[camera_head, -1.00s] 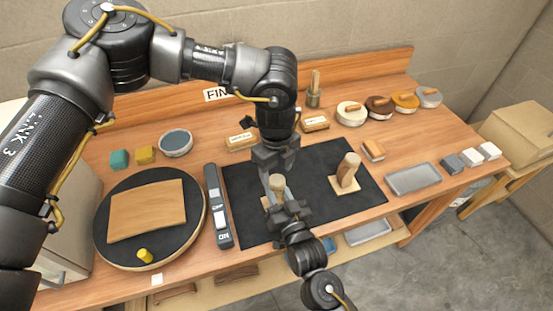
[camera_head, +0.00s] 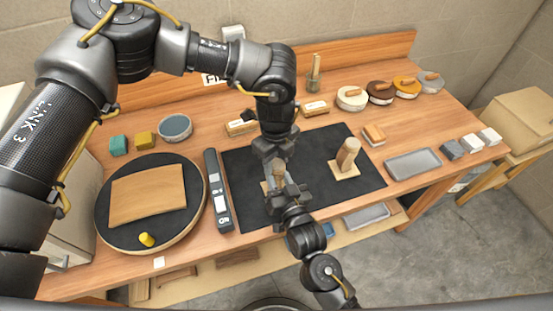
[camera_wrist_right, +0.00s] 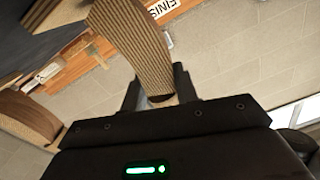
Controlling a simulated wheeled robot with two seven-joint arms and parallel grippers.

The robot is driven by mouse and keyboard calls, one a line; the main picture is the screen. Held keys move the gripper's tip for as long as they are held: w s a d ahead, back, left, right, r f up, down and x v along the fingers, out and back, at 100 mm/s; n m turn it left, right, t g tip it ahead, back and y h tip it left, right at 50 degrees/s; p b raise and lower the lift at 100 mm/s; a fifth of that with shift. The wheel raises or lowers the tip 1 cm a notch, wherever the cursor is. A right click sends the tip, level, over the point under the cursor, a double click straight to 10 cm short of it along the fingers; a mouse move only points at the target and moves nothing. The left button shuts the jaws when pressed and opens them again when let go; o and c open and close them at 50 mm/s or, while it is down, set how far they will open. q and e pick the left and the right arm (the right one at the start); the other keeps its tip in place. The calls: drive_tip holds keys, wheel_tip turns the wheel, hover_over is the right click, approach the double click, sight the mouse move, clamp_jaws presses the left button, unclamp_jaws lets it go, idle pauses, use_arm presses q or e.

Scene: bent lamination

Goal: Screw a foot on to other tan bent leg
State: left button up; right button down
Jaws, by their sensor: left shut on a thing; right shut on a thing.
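My left gripper (camera_head: 274,160) reaches down from behind and is shut on this leg. My right gripper (camera_head: 283,192) comes from the front, at the leg's upper end. In the right wrist view the striped leg (camera_wrist_right: 128,38) runs down to my right gripper (camera_wrist_right: 158,92), which is shut around a small pale foot (camera_wrist_right: 161,99) at the leg's end, mostly hidden.
A black mat (camera_head: 240,160) lies mid-table. A round turntable (camera_head: 112,235) with a curved tan sheet (camera_head: 148,195) and a grey switch strip (camera_head: 216,190) are left. A grey tray (camera_head: 413,163), small blocks and several lidded round pots are right.

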use_arm(q)
drive_tip(key=m, duration=0.4)
use_arm(e)
drive_tip(key=shift+f, duration=0.1)
use_arm(q)
drive_tip(key=m, duration=0.4)
drive_tip(key=shift+m, duration=0.4)
drive_tip(key=m, duration=0.9)
drive_tip(key=o, duration=1.2)
wheel_tip(320, 180, up, 12)
drive_tip(key=shift+a+f, duration=0.1)
